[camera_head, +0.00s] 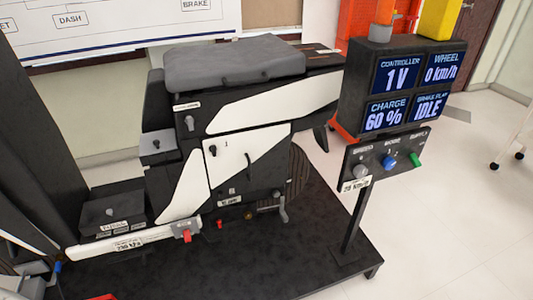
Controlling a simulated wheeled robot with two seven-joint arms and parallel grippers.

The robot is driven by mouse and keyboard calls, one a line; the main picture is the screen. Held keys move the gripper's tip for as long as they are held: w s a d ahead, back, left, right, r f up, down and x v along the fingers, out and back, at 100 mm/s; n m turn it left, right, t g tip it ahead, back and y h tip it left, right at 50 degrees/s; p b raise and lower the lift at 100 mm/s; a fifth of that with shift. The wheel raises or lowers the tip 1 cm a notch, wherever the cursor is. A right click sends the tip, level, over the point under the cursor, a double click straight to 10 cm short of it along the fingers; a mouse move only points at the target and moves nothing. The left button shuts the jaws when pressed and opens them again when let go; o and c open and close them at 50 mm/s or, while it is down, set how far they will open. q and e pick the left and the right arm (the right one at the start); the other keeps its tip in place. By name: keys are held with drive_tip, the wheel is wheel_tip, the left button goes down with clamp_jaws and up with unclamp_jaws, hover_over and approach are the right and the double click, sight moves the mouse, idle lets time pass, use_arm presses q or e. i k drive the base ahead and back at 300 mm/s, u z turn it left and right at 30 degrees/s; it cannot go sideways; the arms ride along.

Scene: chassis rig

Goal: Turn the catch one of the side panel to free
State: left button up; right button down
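The side panel (235,165) is a black and white cover on the flank of a scooter-like chassis, below the seat. A small dark catch (212,150) sits at its upper left. A thin dark upright piece (248,160) shows near its upper middle, and another small dark fitting (277,194) is at its lower right. I cannot read which catch is number one, nor tell how each is turned. The panel appears closed against the body. Neither of my grippers is in view.
A grey seat (235,62) tops the chassis, which stands on a dark platform (270,262). A display box (402,85) and a knob panel (388,160) stand on a post at the right. A red lever (186,236) is low at the front.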

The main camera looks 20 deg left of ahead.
sight(212, 148)
drive_tip(key=u, duration=0.5)
drive_tip(key=k, duration=0.4)
drive_tip(key=u, duration=1.4)
drive_tip(key=i, duration=0.5)
drive_tip(key=u, duration=0.05)
